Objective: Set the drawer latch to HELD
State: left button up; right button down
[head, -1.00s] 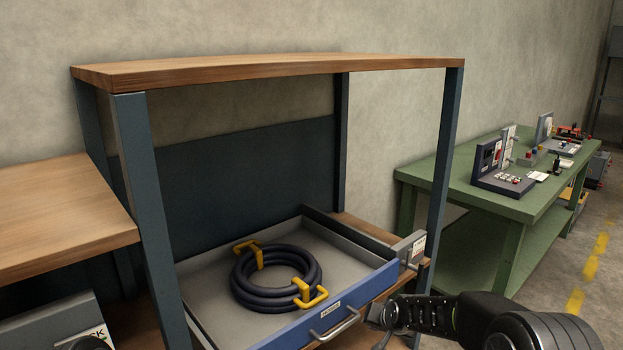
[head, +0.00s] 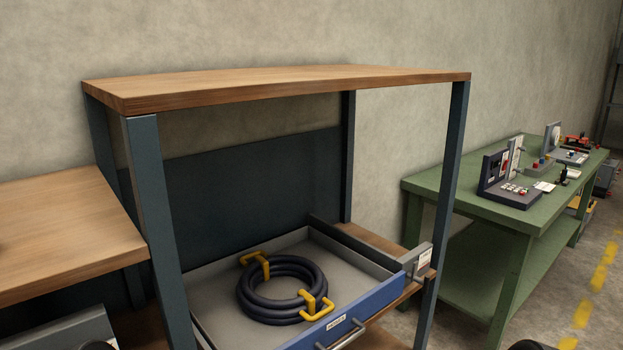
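The drawer (head: 360,309) has a blue front with a label and a grey bar handle (head: 346,332). It stands pulled out under the wooden-topped frame. A small grey bracket with a white label plate (head: 421,261) sits at the right end of the drawer front, beside the frame's right post; it may be the latch, but its setting is too small to read. A dark coil with yellow handles (head: 279,290) lies in the drawer. Neither gripper's fingertips show. Only dark rounded parts of my arms show at the bottom edge.
A wooden surface (head: 65,232) stands at the left, with a grey box (head: 65,332) below it. A green bench (head: 505,207) with several devices stands at the right. The frame's front posts (head: 158,215) flank the drawer. Open floor lies at the lower right.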

aim_at(426, 283)
jog(key=i+l, duration=0.15)
jog(key=l, duration=0.15)
jog(key=i+l, duration=0.15)
jog(key=l, duration=0.2)
jog(key=i+l, duration=0.3)
jog(key=i, duration=0.1)
